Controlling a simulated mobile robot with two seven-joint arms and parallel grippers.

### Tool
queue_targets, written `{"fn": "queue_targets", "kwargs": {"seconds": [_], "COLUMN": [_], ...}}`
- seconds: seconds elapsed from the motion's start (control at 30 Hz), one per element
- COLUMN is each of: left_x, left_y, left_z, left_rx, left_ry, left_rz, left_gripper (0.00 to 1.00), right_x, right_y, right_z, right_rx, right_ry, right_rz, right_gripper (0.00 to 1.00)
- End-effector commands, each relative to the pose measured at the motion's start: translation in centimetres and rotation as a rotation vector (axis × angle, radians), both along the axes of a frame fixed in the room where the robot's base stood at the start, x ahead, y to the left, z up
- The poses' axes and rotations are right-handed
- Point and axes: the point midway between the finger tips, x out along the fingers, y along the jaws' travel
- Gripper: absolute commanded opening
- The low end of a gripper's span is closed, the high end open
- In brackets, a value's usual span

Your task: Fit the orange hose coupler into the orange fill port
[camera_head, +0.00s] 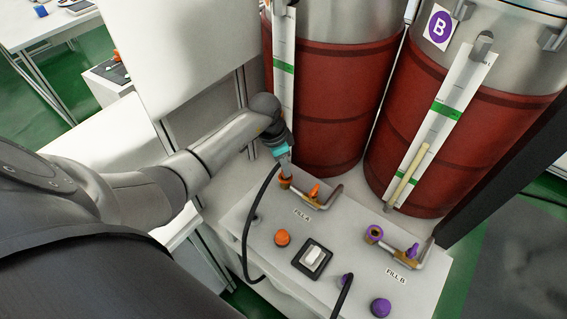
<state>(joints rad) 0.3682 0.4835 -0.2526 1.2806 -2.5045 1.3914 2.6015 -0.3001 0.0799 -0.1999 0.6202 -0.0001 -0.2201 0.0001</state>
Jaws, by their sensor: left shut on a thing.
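My left gripper (286,168) comes in from the left, points down at the FILL A fitting and is shut on the orange hose coupler. The coupler is mostly hidden by the fingers. A black hose (247,226) hangs from the grip and loops down the panel's left side. The orange fill port (285,183) is directly below the fingertips. Orange shows there, but I cannot tell how much is coupler and how much port, or whether the coupler is seated. My right gripper is not in view.
An orange valve handle (314,190) stands right of the port. Two red-banded tanks (325,100) stand behind.

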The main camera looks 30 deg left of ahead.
Motion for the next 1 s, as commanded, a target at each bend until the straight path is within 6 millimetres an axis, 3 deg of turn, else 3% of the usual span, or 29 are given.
{"fn": "queue_targets", "kwargs": {"seconds": [0.37, 0.4, 0.67, 1.0], "left_x": [0.02, 0.03, 0.01, -0.03], "left_y": [-0.03, -0.03, -0.02, 0.03], "left_z": [-1.01, -0.95, -0.91, -0.64], "left_rx": [0.000, -0.001, 0.000, 0.000], "left_ry": [0.000, -0.001, 0.000, 0.000], "left_rz": [0.000, 0.000, 0.000, 0.000], "left_gripper": [0.00, 0.32, 0.61, 0.64], "right_x": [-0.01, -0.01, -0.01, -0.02], "right_y": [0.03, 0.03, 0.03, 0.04], "right_z": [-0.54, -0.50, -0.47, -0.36], "right_rx": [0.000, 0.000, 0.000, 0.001], "right_ry": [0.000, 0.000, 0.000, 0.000], "right_rz": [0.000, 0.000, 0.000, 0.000], "right_gripper": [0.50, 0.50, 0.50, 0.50]}}
